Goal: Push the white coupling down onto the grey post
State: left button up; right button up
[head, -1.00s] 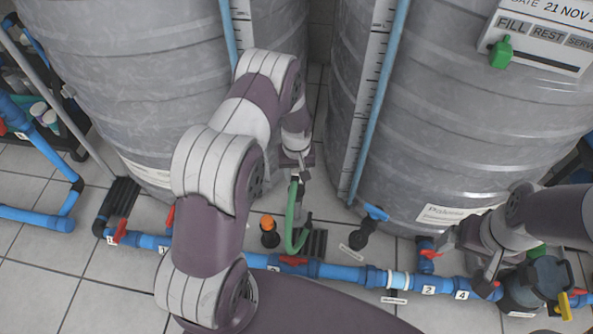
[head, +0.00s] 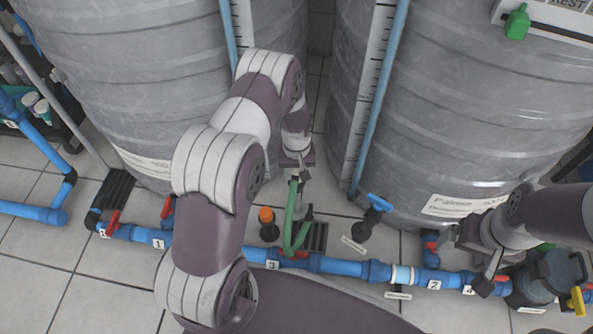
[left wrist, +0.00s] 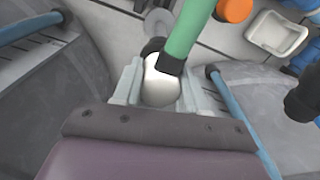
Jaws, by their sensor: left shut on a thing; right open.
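My left gripper (head: 294,170) is low between the two grey tanks. In the left wrist view it (left wrist: 160,92) is shut on the white coupling (left wrist: 161,82). A green hose (left wrist: 186,35) runs from the coupling; in the head view the hose (head: 290,225) hangs in a loop. The coupling cannot be made out in the head view. I cannot surely identify the grey post, or tell whether the coupling touches it. My right gripper (head: 487,264) is open at the lower right, near the blue pipe.
Large tanks (head: 150,90) and (head: 450,110) stand on both sides. A blue floor pipe (head: 335,264) with red handles crosses in front. An orange-capped fitting (head: 267,222) and a blue-handled valve (head: 375,210) stand nearby. Tiled floor (head: 60,285) is free at lower left.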

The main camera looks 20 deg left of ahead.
pick_arm(q)
jog(key=shift+p, duration=0.8)
dwell(1.4)
jog(key=shift+f+b, duration=0.3)
jog(key=shift+f, duration=0.15)
dwell(0.4)
jog(key=o, duration=1.1)
jog(key=shift+o, duration=0.2)
jog(key=shift+r, duration=0.15)
notch_tip(320, 180, up, 11)
jog(key=p, duration=0.7)
jog(key=shift+r, duration=0.75)
